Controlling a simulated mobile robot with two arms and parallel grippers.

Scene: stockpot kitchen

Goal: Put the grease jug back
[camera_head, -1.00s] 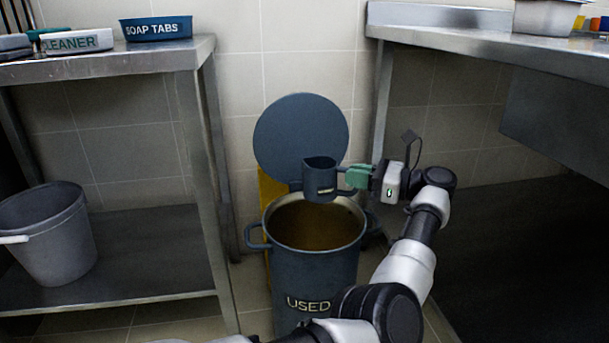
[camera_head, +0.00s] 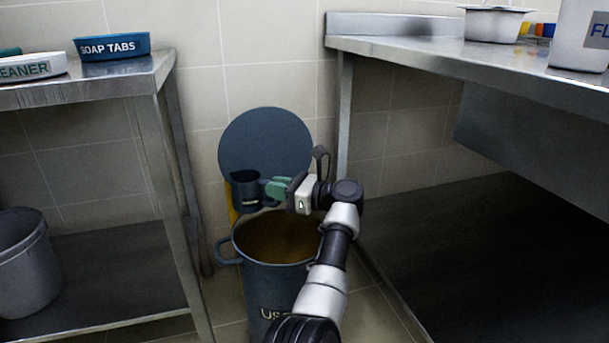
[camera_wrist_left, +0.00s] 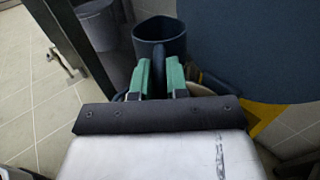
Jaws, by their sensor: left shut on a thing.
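The grease jug (camera_head: 246,190) is a small dark blue-grey jug, roughly upright above the rear left rim of the used-grease bin. My left gripper (camera_head: 275,189), with green fingers, is shut on its handle from the right. In the left wrist view the jug (camera_wrist_left: 160,38) stands just beyond the green fingertips (camera_wrist_left: 159,72), its handle between them. The bin (camera_head: 275,270) is a tall dark pot with brownish grease inside and its round lid (camera_head: 265,143) raised behind. My arm covers part of the bin's lettering and right side. My right gripper is not in view.
A steel shelf unit on the left holds a grey bucket (camera_head: 25,265), a blue soap tabs tray (camera_head: 112,46) and a cleaner box (camera_head: 30,68). A steel counter on the right (camera_head: 430,58) carries a metal pan (camera_head: 494,24) and a white container (camera_head: 582,38).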

